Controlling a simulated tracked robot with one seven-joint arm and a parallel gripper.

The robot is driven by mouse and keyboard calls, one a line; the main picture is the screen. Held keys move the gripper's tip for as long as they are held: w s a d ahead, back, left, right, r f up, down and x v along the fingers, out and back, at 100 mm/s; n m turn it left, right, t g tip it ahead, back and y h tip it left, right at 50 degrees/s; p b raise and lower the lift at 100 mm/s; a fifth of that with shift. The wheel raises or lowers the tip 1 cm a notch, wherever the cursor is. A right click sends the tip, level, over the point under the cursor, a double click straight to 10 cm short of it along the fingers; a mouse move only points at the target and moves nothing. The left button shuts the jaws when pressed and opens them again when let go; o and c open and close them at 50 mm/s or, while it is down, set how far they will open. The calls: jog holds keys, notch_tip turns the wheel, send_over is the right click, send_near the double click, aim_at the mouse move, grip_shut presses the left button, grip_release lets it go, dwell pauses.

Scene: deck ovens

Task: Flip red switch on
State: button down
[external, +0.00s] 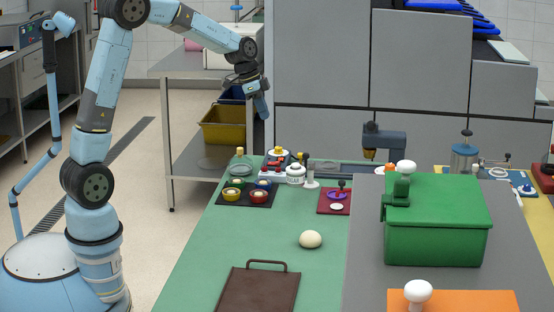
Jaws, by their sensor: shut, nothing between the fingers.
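My gripper (262,106) hangs at the end of my raised arm, at the upper middle of the external view. It is shut and empty, pointing down, above and apart from the far left end of the green worktop (265,250). No red switch can be made out for certain at this size. A small device with yellow, red and dark parts (278,154) stands at the far left end of the worktop, below my gripper in the picture.
A dark mat (222,201) with several small bowls and a white jar (295,174) stand near the device. A pale ball (311,239), a brown tray (258,290) and a green box (437,240) lie nearer. Grey ovens (320,55) stand behind.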

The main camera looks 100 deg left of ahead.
send_over(277, 162)
jog(key=s, duration=0.6)
notch_tip(277, 162, down, 6)
jog(key=x, duration=1.4)
jog(key=shift+w+r, duration=0.1)
